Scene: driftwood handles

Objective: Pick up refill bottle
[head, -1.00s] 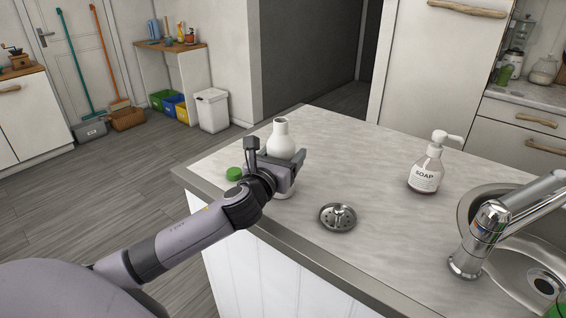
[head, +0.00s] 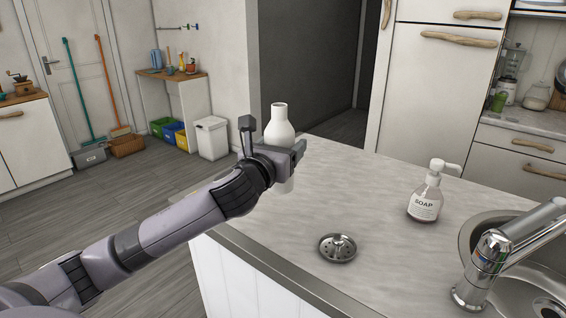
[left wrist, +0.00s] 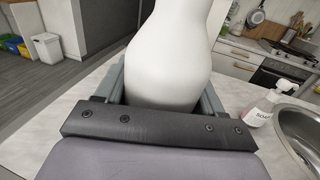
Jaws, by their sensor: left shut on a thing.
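The refill bottle (head: 279,127) is white, with a narrow neck and a rounded body, and it is upright. My left gripper (head: 291,160) is shut on its body. In the head view the bottle appears raised above the counter, with its lower end showing under the jaws. In the left wrist view the bottle (left wrist: 168,55) fills the space between the two jaws. My right gripper is not in view.
A soap pump bottle (head: 425,196) stands on the counter (head: 370,190) at the right. A metal sink strainer (head: 337,247) lies near the front edge. A tap (head: 490,260) and sink are at the right. The middle of the counter is clear.

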